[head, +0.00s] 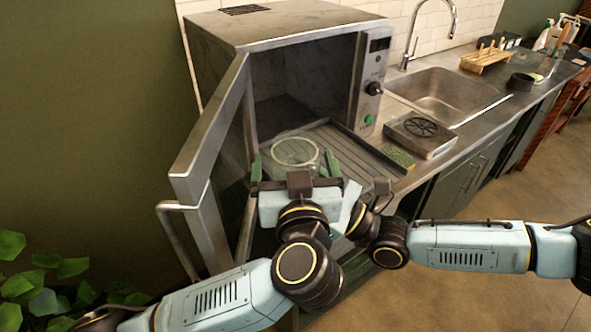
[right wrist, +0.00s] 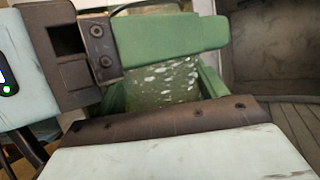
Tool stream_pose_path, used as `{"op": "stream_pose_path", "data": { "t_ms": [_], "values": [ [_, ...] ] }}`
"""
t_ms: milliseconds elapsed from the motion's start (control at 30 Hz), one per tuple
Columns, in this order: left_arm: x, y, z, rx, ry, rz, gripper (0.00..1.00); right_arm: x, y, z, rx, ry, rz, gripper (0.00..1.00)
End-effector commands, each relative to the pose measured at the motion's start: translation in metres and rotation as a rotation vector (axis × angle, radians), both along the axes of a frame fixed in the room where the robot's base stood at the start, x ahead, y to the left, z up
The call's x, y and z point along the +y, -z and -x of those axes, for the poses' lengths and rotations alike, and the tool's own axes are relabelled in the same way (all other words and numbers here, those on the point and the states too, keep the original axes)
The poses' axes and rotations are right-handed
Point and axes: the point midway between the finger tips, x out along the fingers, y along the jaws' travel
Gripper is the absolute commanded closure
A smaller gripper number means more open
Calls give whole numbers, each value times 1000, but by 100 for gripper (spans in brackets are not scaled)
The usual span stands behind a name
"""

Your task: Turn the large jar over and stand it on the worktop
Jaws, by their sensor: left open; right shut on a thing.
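The large jar (head: 295,152) is clear glass and shows as a round ring in front of the open oven. I cannot tell whether its mouth or its base faces up. My left gripper (head: 294,163) is open, with its green fingers spread on either side of the jar in the picture. My right gripper is mostly hidden behind the left wrist in the head view. In the right wrist view my right gripper (right wrist: 165,75) is shut on clear, speckled glass, the jar (right wrist: 165,85). The jar's lower part is hidden. The worktop (head: 462,120) is grey metal.
The steel oven (head: 285,25) stands open behind the jar, its door (head: 212,150) swung out at the left. A ridged tray (head: 350,150) lies before it. A drain box (head: 421,134), a green speckled item (head: 399,158), a sink (head: 445,95) and a wooden rack (head: 486,60) are to the right.

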Motion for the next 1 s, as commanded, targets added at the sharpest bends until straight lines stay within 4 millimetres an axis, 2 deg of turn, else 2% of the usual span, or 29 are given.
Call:
{"op": "stream_pose_path", "data": {
  "t_ms": [133,533,567,700,767,1000],
  "values": [
    [0,0,0,0,0,0,4,0,-1,0,-1,0,-2,59],
    [0,0,0,0,0,0,56,0,-1,0,-2,0,-2,59],
    [0,-1,0,-2,0,1,59,0,-1,0,-2,0,-2,27],
    [0,-1,0,-2,0,1,59,0,-1,0,-1,0,-2,9],
    [0,-1,0,-2,0,1,59,0,-1,0,0,0,-1,3],
    [0,-1,0,-2,0,1,59,-1,0,0,0,0,0,3]
  ]
}}
